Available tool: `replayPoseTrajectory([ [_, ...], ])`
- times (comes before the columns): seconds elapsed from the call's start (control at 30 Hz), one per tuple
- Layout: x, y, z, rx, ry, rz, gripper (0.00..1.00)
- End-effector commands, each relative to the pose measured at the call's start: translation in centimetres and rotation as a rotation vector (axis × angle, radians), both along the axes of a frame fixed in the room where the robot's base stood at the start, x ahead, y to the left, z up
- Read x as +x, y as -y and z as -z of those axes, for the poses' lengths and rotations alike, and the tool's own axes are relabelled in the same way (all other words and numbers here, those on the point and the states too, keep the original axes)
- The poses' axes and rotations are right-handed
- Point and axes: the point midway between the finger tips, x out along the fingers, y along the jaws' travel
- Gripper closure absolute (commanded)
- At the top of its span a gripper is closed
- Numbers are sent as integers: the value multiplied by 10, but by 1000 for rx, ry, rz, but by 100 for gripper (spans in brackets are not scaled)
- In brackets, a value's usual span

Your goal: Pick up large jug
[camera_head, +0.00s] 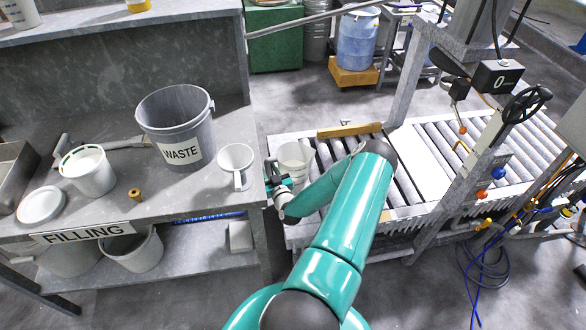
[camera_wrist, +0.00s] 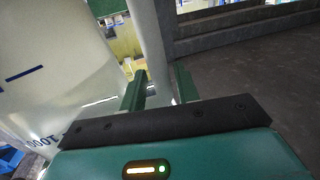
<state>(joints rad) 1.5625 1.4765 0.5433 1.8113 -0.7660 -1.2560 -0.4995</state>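Another whitish jug (camera_head: 293,160) appears behind my gripper, over the conveyor side. My gripper (camera_head: 269,174) is beside the bench edge, between the two. In the wrist view a large translucent jug (camera_wrist: 50,65) with dark markings fills the left, very close. Its pale upright handle (camera_wrist: 148,35) appears between my fingers (camera_wrist: 159,85), which look apart with a narrow gap at the right.
The bench (camera_head: 195,195) also holds a grey waste pail (camera_head: 172,118), a white tub (camera_head: 90,172), a lid (camera_head: 41,205) and a small brass part (camera_head: 135,194). A roller conveyor (camera_head: 420,165) with a press frame stands right. Several pails stand on the lower shelf.

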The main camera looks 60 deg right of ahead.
Motion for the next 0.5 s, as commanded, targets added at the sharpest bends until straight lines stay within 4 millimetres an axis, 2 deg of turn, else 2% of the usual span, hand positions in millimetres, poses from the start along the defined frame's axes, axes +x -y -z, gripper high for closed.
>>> replayPoseTrajectory([
  [0.03,0,0,0,0,0,0,69],
  [0.2,0,0,0,0,0,0,100],
  [0.5,0,0,0,-1,0,0,100],
])
